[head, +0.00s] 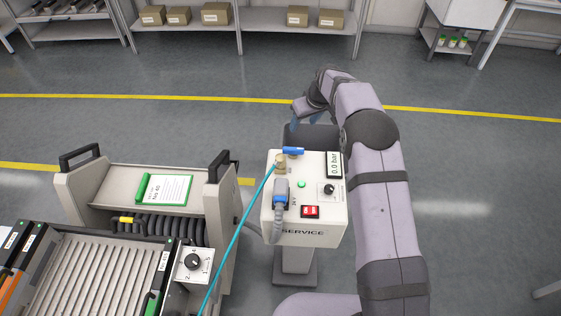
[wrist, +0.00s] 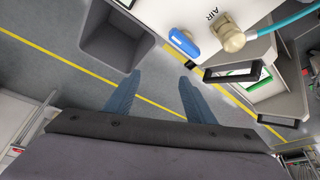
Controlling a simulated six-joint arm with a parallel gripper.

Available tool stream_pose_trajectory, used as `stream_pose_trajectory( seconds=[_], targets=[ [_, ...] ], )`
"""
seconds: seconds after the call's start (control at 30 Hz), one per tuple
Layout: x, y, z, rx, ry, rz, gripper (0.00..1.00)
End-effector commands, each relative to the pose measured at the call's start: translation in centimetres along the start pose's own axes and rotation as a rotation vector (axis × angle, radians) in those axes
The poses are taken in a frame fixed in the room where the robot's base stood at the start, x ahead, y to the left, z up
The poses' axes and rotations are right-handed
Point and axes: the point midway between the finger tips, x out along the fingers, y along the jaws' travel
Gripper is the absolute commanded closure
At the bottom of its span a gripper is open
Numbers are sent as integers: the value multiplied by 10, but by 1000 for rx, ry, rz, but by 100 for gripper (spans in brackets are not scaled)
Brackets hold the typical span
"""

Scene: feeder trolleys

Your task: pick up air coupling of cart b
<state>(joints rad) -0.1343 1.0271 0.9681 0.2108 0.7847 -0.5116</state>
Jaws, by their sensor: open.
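The air coupling (head: 281,164) is a brass fitting on top of the white service box (head: 290,232), with a teal hose (head: 238,232) running from it down toward the cart. In the wrist view, the coupling (wrist: 229,38) sits beside the AIR label, at the upper right, with the blue valve handle (wrist: 183,42) to its left. My gripper (wrist: 160,78) is open and empty, with its blue fingers over the floor, apart from the coupling. In the head view, my gripper (head: 308,120) is behind the box. No cart letter is readable.
The box also carries a grey plug (head: 282,193), a red switch (head: 310,212), a knob and a 0.0 bar display (head: 334,165). An open dark bin (wrist: 118,38) adjoins the box. A cart with black handles (head: 219,166) stands left. Floor behind the box is clear.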

Motion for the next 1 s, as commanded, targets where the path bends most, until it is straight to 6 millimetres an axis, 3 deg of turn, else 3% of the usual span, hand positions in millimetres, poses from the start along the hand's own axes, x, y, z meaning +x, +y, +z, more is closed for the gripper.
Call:
stream_pose_trajectory(
  seconds=[0.17, 0.33, 0.4, 0.47, 0.67, 0.8, 1.0],
  targets=[
    [6, -16, -3, -23, -1, -11, 50],
    [23, -79, -20, -121, 11, -45, 50],
    [20, -108, -37, -201, 22, -43, 50],
    [12, -120, -37, -216, -19, -42, 50],
    [-17, -110, -5, -34, -214, -5, 50],
    [-31, -108, 26, 131, -352, 33, 50],
    [-35, -110, 39, 252, -402, 53, 50]
  ],
)
